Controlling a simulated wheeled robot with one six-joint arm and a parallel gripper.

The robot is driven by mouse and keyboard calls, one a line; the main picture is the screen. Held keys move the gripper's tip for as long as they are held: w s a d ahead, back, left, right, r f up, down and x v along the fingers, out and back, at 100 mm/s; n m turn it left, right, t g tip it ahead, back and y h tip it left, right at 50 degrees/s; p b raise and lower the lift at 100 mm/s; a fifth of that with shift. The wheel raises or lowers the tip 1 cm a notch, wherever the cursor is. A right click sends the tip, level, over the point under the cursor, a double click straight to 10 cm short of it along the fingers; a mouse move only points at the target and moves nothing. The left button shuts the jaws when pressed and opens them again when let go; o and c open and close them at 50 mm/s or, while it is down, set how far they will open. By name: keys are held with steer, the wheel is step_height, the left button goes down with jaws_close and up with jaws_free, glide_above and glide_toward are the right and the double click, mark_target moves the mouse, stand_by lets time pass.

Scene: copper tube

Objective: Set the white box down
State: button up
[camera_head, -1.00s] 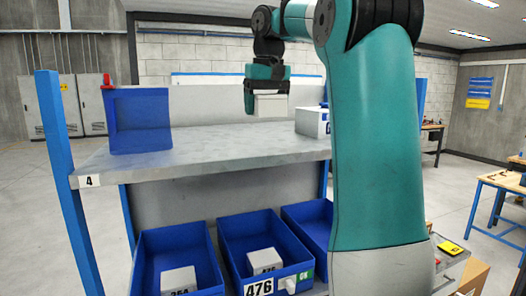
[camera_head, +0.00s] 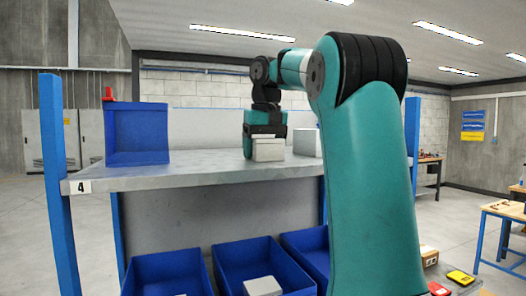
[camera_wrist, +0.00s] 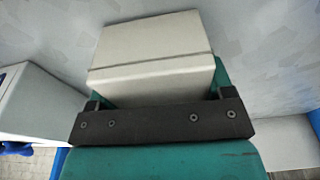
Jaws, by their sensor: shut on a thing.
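The white box (camera_head: 268,150) is between the fingers of my gripper (camera_head: 264,140), which is shut on it, just above or on the grey upper shelf (camera_head: 215,170). I cannot tell whether its underside touches the shelf. In the wrist view the white box (camera_wrist: 152,55) fills the middle, with a seam line across it. The dark bar of my gripper (camera_wrist: 160,105) lies across its near side there. Its bottom is hidden in the wrist view.
A blue bin (camera_head: 137,135) stands on the shelf at the left. A second white box (camera_head: 306,143) stands on the shelf right of my gripper; it also shows in the wrist view (camera_wrist: 35,100). Blue bins (camera_head: 165,275) are on the lower level. The shelf between is clear.

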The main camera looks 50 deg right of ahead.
steer(key=o, duration=1.1)
steer(key=r+p, duration=0.4)
steer(key=s+r+p, duration=0.1)
steer(key=r+p, duration=0.3)
steer(key=a+r+p, duration=0.1)
steer(key=r+p, duration=0.3)
steer(key=shift+s+r, duration=0.1)
steer(key=shift+s, duration=0.15)
